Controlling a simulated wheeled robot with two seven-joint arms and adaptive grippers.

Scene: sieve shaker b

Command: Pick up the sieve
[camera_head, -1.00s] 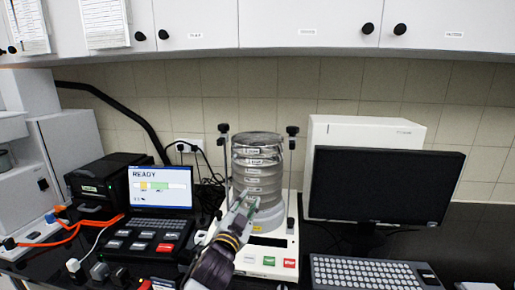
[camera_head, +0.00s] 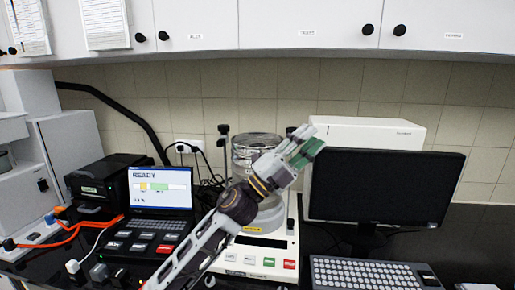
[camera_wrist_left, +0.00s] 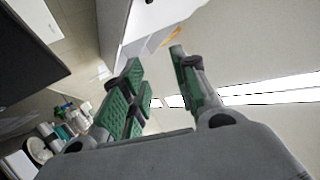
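The sieve stack (camera_head: 250,141), round and metal, stands upright on the white shaker base (camera_head: 250,263) in the head view. My left arm crosses in front and hides much of its middle and right side. My left gripper (camera_head: 311,144) is raised at the right of the stack's upper part, pointing up and right, in front of the white box. In the left wrist view the green-padded fingers (camera_wrist_left: 157,58) stand apart with nothing between them. No sieve shows in that view. My right gripper is not in view.
A dark monitor (camera_head: 385,192) and a white box (camera_head: 368,129) stand right of the shaker. A laptop showing READY (camera_head: 160,190) and a black device (camera_head: 105,185) are at left. White cabinets (camera_head: 300,22) hang above.

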